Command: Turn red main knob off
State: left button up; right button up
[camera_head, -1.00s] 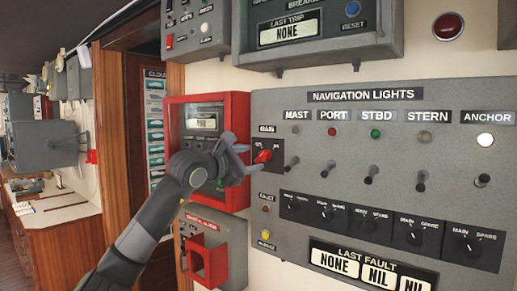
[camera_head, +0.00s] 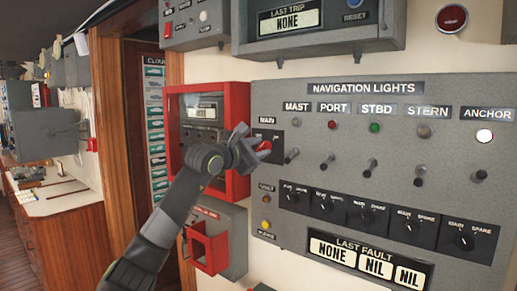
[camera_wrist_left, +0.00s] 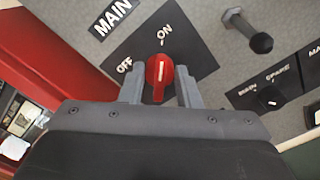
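The red main knob (camera_head: 265,146) sits at the left end of the grey navigation lights panel, below its MAIN label. It also shows in the left wrist view (camera_wrist_left: 159,72), with its white line pointing up toward ON; OFF is to the left. My left gripper (camera_head: 256,149) is at the knob. In the left wrist view its two fingers (camera_wrist_left: 160,88) stand on either side of the knob, close against it, and look shut on it. The lower part of the knob is hidden by the gripper. My right gripper is in no view.
Switch levers (camera_head: 328,162) and black main/spare selectors (camera_head: 327,203) lie to the right on the panel (camera_head: 450,180). A red-framed box (camera_head: 175,115) is just left of the knob, with a grey and red box (camera_head: 232,245) below. The ANCHOR lamp (camera_head: 484,136) is lit.

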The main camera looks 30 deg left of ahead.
pick_arm(q)
jog(key=shift+c, duration=0.4)
jog(key=n+b, duration=0.2)
jog(key=b, duration=0.1)
jog(key=shift+f+n, duration=0.15)
jog(key=shift+n, duration=0.25)
jog(key=n+b, duration=0.3)
jog(key=n, duration=0.1)
jog(key=shift+a, duration=0.15)
jog(key=n+b, duration=0.3)
jog(key=n, duration=0.2)
jog(key=shift+a+n, duration=0.1)
jog(key=shift+n, duration=0.3)
jog(key=n+b, duration=0.2)
jog(key=n, duration=0.3)
